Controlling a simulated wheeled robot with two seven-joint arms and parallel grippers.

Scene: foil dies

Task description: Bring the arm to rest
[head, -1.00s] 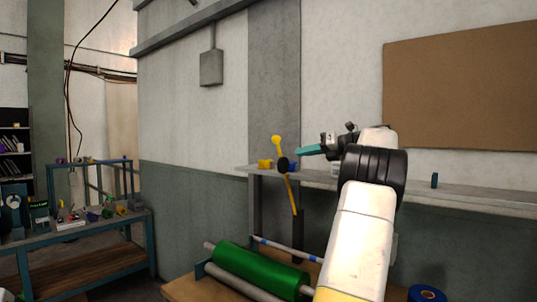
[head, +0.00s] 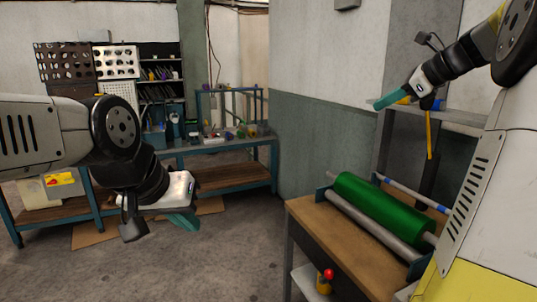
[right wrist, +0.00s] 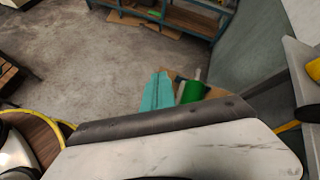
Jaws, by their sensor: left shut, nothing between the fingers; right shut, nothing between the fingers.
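My left gripper (head: 183,221) is at the lower left of the head view, in front of the floor, with its teal fingers closed and empty. My right gripper (head: 390,100) is at the upper right of the head view, with teal fingers shut and empty, in front of the wall shelf. Its teal fingers also show in the right wrist view (right wrist: 157,92), pressed together with nothing between them. Both arms are bent, and both grippers are apart from the furniture as far as I can see.
A wooden-topped table (head: 325,225) holds a green foil roll (head: 375,205) and grey rollers at the right. A red-knobbed lever (head: 328,275) is at its front. A wall shelf (head: 445,117) is behind. A blue-framed workbench (head: 235,180) stands at the back. The middle floor (head: 250,240) is clear.

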